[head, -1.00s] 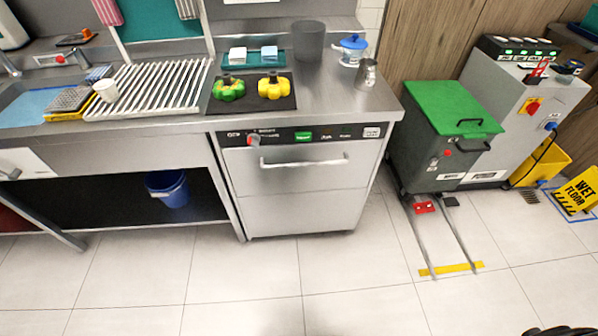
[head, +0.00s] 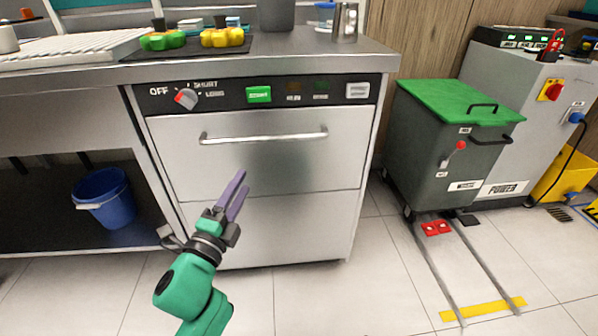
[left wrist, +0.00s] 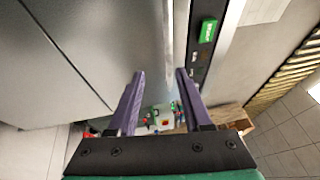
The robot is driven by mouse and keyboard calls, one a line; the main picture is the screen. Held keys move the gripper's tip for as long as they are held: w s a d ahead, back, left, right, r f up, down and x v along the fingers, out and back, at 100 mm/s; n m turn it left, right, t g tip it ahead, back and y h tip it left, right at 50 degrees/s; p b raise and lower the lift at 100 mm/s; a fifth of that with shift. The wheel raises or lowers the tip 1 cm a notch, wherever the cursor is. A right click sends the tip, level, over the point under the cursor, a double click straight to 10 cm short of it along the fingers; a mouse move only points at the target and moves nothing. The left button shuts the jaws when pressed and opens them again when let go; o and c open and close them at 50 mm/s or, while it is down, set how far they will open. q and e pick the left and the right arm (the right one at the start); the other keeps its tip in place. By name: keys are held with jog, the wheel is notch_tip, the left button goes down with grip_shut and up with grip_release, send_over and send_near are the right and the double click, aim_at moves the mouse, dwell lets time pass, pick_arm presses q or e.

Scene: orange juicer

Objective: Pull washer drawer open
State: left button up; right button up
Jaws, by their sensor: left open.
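The washer (head: 270,225) stands under the steel counter, with a metal front. Its upper panel, the drawer front (head: 250,165), is flush with the lower panel and looks shut. A long horizontal bar handle (head: 265,136) runs across the upper part of the drawer front. My left gripper (head: 240,188) is open and empty, in front of the drawer front, below and left of the handle's middle, apart from it. In the left wrist view its purple fingers (left wrist: 160,76) are spread, with the washer front and green button ahead. My right gripper is not in view.
The control panel has a red knob (head: 186,98) and a green button (head: 258,94). A blue bucket (head: 105,200) sits under the counter at left. A green-lidded bin (head: 450,150) stands right of the washer. The floor before the washer is clear.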

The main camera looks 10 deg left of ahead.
aim_at(265, 140)
pick_arm(q)
jog(key=x, duration=0.4)
jog(key=r+x, duration=0.1)
jog(key=x, duration=0.9)
jog(key=shift+d+r, duration=0.15)
jog(key=shift+r, duration=0.2)
grip_shut()
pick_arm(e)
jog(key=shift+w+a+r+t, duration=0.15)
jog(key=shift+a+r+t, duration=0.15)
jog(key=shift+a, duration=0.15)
